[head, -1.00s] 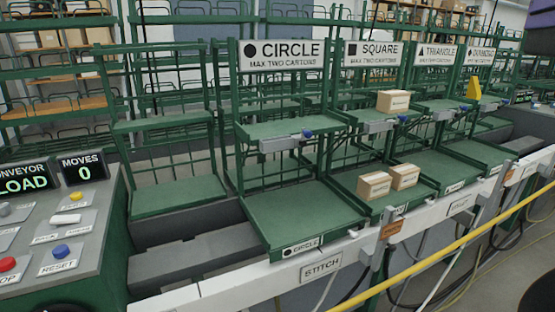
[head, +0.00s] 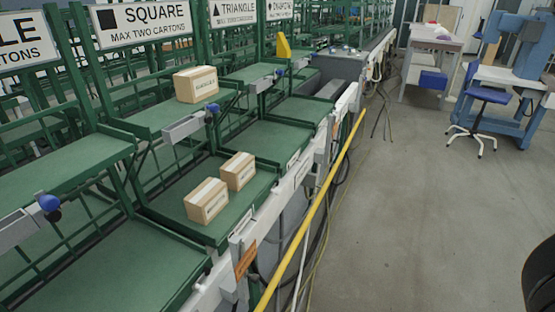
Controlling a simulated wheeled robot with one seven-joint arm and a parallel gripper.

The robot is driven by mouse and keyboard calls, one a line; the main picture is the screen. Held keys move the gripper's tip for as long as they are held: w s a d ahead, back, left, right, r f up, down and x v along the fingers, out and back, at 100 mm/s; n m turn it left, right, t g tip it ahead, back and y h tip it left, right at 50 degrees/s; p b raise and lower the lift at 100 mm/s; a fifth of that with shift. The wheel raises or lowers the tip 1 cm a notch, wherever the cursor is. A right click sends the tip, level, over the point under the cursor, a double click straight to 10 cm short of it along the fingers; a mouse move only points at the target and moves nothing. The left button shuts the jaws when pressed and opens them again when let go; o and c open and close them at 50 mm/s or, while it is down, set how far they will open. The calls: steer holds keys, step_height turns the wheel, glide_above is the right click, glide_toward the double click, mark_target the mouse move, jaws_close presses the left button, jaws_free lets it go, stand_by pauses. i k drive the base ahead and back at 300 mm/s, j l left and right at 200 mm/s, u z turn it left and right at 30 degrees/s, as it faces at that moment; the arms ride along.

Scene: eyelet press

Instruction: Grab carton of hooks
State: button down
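Three small brown cartons show at the square station in the head view. One carton (head: 196,84) stands on the upper green shelf under the SQUARE sign, with a printed label too small to read. Two more, a nearer carton (head: 207,201) and a farther carton (head: 238,171), stand close together on the lower green tray. I cannot tell from the labels which carton holds hooks. My gripper is not in view.
The SQUARE sign (head: 143,22) hangs above the shelf and the TRIANGLE sign (head: 233,10) is farther along. A yellow rail (head: 316,205) runs along the conveyor front. Open grey floor (head: 420,220) lies to the right. A blue chair (head: 487,95) stands at the back right.

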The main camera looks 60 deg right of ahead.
mark_target(238, 171)
steer(key=z, duration=0.8)
steer(key=u, duration=0.35)
steer(key=i+l+u, duration=0.15)
steer(key=l+u, duration=0.25)
steer(key=i+l+u, duration=0.1)
steer(key=l+u, duration=0.3)
steer(key=l, duration=0.15)
steer(key=l+u, duration=0.25)
steer(key=l, duration=1.1)
steer(key=l+u, duration=0.25)
steer(key=l, duration=1.5)
steer(key=k+l, duration=0.15)
steer(key=l, duration=0.25)
steer(key=l+u, duration=0.1)
steer(key=l, duration=0.35)
steer(key=l+z, duration=0.15)
